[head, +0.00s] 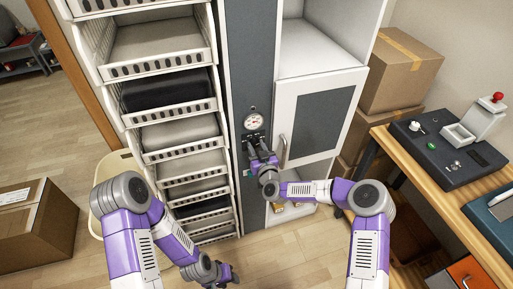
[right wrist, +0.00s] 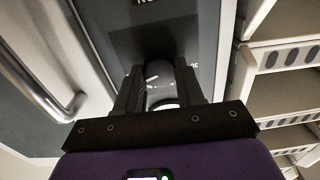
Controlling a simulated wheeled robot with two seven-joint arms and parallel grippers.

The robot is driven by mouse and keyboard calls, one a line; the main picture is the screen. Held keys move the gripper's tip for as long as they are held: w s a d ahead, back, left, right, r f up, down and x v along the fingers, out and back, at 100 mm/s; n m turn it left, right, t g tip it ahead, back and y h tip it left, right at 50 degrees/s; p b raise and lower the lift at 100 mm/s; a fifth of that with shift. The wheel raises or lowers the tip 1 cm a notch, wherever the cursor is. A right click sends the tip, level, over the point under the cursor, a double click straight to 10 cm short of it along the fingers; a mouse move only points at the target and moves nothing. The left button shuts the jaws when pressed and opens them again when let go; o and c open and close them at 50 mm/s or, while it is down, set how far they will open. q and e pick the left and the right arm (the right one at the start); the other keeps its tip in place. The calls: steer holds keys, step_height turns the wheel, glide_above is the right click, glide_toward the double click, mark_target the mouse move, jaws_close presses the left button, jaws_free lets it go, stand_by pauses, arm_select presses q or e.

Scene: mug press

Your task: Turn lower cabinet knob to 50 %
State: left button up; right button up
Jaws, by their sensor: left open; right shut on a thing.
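My right gripper (head: 256,143) is at the dark grey cabinet panel, just below a round white gauge. In the right wrist view its two fingers (right wrist: 159,84) are shut on a dark, rounded knob (right wrist: 158,62) that stands out from the panel. The knob's pointer and most of its scale are hidden, so I cannot read its setting. Only bits of white marking show around it. My left gripper (head: 228,273) is open and empty, low over the floor in front of the shelves.
The gauge (head: 253,121) sits above my right gripper. A white cabinet door (head: 318,115) with a metal bar handle (head: 283,151) is close on the right. A rack of white trays (head: 178,133) stands on the left.

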steer(key=n+b, duration=0.1)
steer(key=n, duration=0.2)
steer(key=shift+a+n+b, duration=0.1)
steer(key=shift+n+b, duration=0.2)
steer(key=shift+n, duration=0.1)
steer(key=n+b, duration=0.3)
steer(key=n, duration=0.2)
stand_by(0.5)
steer(key=o, duration=1)
steer(key=shift+o, duration=0.2)
steer(key=p+v, duration=0.1)
steer(key=v, duration=0.6)
steer(key=shift+s, duration=0.25)
